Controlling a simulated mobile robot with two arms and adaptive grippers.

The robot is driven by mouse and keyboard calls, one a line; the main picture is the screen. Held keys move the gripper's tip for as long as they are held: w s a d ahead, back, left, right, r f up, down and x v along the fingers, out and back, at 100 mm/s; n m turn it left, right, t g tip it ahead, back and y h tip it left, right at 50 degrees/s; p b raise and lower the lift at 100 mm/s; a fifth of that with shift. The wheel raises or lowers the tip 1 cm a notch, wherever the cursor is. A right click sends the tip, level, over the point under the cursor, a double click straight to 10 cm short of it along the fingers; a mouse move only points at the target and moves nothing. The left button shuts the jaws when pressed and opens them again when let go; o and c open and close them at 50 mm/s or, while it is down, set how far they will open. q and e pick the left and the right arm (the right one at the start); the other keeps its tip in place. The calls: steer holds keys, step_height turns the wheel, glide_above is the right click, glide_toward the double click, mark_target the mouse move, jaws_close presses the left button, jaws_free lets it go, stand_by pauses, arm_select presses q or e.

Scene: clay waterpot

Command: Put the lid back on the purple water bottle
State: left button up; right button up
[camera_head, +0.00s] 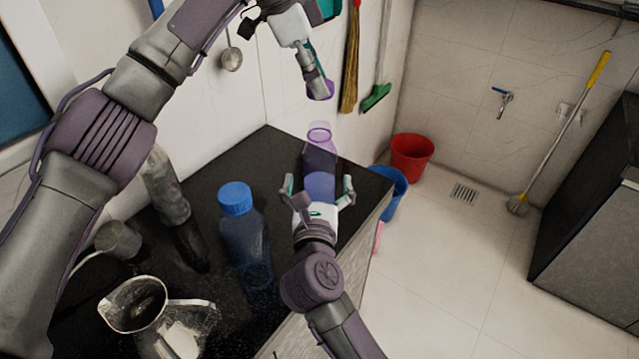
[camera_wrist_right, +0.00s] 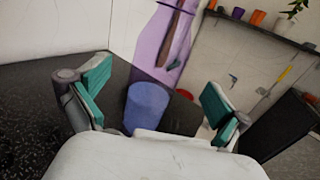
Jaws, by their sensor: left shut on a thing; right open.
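The see-through purple water bottle (camera_head: 319,160) stands upright, uncovered, near the far corner of the dark counter. Its open mouth faces up. In the right wrist view the bottle (camera_wrist_right: 158,50) rises between the fingers, with a bluish lower part. My right gripper (camera_head: 318,187) is open on the near side of the bottle, one finger to each side; contact cannot be told. My left gripper (camera_head: 314,80) is high above the counter, shut on the small purple lid (camera_head: 326,92). The lid is above the bottle mouth in the picture, apart from it. The grip is partly hidden.
The counter edge drops to the floor on the right. Red (camera_head: 411,158) and blue (camera_head: 392,188) buckets stand on the floor beyond.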

steer(key=w, duration=0.6)
steer(key=shift+w+d, duration=0.15)
steer(key=shift+w, duration=0.1)
steer(key=c, duration=1.7)
arm_select(q)
steer(key=shift+f, duration=2.45)
arm_select(e)
steer(key=shift+c, duration=0.2)
